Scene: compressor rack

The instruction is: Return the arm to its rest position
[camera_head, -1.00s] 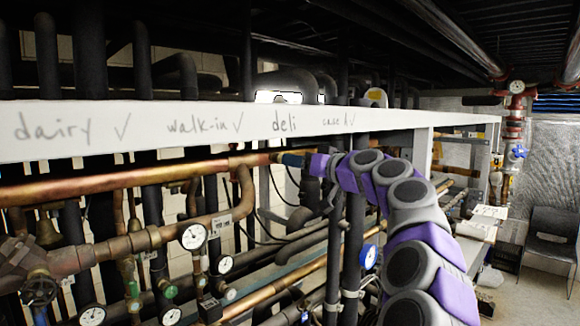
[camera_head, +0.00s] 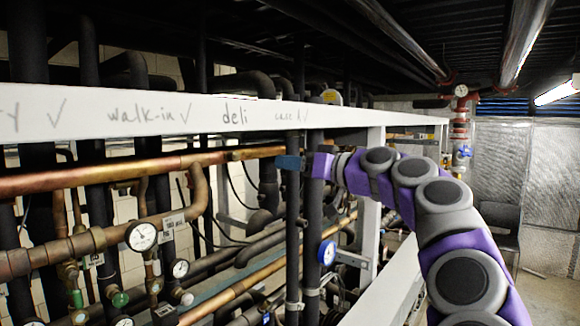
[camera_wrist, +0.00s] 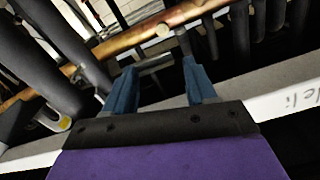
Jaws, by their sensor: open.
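My arm, purple and grey, reaches from the lower right toward the rack in the head view. A copper pipe (camera_wrist: 130,47) and the white beam (camera_wrist: 270,100) show beyond the fingers. I cannot tell how far the fingers are from the pipes.
Copper pipes (camera_head: 110,174), a pressure gauge (camera_head: 141,236) and a blue gauge (camera_head: 327,252) crowd the rack on the left. A red pipe assembly (camera_head: 460,125) stands at the back. A dark chair (camera_head: 500,222) is at the right. Some floor is free at the lower right.

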